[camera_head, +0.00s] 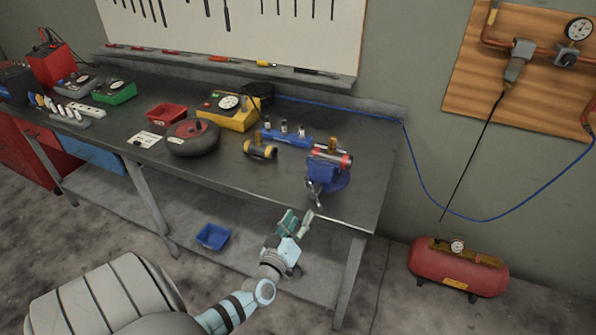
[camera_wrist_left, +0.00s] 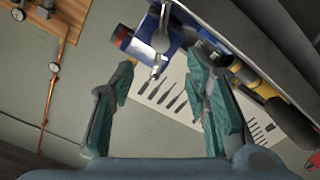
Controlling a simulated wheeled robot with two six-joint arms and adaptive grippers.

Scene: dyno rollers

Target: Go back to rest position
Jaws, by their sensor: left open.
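My left gripper (camera_head: 298,218) is open and empty in the head view, just in front of the workbench's front edge, below and to the left of the blue vise (camera_head: 322,178). A roller with red and dark bands (camera_head: 331,155) sits on top of the vise. In the left wrist view, the green-padded fingers of my left gripper (camera_wrist_left: 165,75) stand apart with nothing between them. The blue vise (camera_wrist_left: 150,42) and its metal handle appear just beyond the fingertips, clear of them as far as I can tell. My right gripper is not in view.
The dark workbench (camera_head: 235,180) carries a yellow gauge box (camera_head: 228,112), a black round device (camera_head: 193,139), another roller (camera_head: 261,150) and a red tray (camera_head: 167,114). A blue bin (camera_head: 213,237) sits on the lower shelf. A red air tank (camera_head: 457,268) stands at right.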

